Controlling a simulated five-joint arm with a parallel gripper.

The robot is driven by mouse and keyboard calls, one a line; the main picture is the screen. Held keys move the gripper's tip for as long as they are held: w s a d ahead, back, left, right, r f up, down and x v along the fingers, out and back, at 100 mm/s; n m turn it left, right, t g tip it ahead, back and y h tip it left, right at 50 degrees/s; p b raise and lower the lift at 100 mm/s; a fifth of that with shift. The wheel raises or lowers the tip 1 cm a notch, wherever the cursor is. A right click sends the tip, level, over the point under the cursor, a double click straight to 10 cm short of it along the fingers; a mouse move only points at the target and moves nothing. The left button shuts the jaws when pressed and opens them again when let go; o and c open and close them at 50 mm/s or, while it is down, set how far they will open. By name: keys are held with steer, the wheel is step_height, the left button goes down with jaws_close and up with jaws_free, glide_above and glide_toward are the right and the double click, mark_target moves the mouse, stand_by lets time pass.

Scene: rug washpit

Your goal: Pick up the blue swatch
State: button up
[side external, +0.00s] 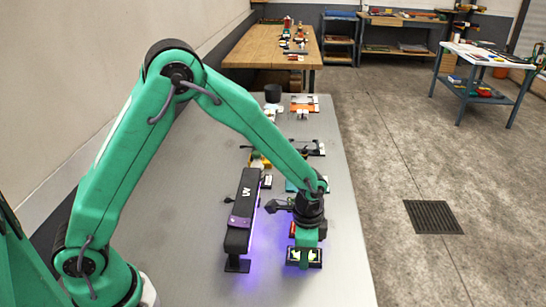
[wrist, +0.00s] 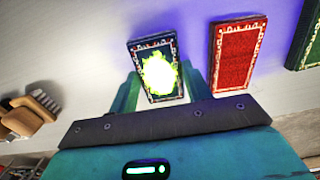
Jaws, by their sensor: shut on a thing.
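The blue swatch (wrist: 157,72) is a dark blue rectangle with a pale patterned border and a glowing yellow-green blotch in its middle. In the wrist view it stands between the green fingers of my gripper (wrist: 157,88), which is shut on it. In the side view my gripper (side external: 305,242) points down at the right part of the grey bench, beside a UV lamp. Dark patches with glowing marks (side external: 303,257) show at its fingertips; I cannot tell there which is the blue swatch.
A red swatch (wrist: 237,55) lies just right of the blue one, and a green swatch (wrist: 305,40) is at the right edge. The black UV lamp (side external: 242,212) stands close left of my gripper, casting violet light. Small fixtures (side external: 303,103) sit farther back. The front left of the bench is clear.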

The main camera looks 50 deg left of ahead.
steer(key=shift+r, duration=0.1)
steer(key=shift+r, duration=0.75)
step_height(320, 180, up, 2)
steer(key=shift+r, duration=0.15)
steer(key=s+d+r, duration=0.7)
steer(key=s, duration=0.2)
steer(key=shift+d, duration=0.25)
steer(key=shift+w, duration=0.15)
steer(key=w+a, duration=0.4)
steer(key=w, duration=0.7)
steer(key=w+a+f, duration=0.1)
steer(key=w+a, duration=0.8)
steer(key=a, duration=0.3)
steer(key=w+a+f, duration=0.2)
steer(key=w+a, duration=0.8)
steer(key=a, duration=0.2)
steer(key=shift+a+f+n, duration=0.2)
steer(key=shift+f+n, duration=0.1)
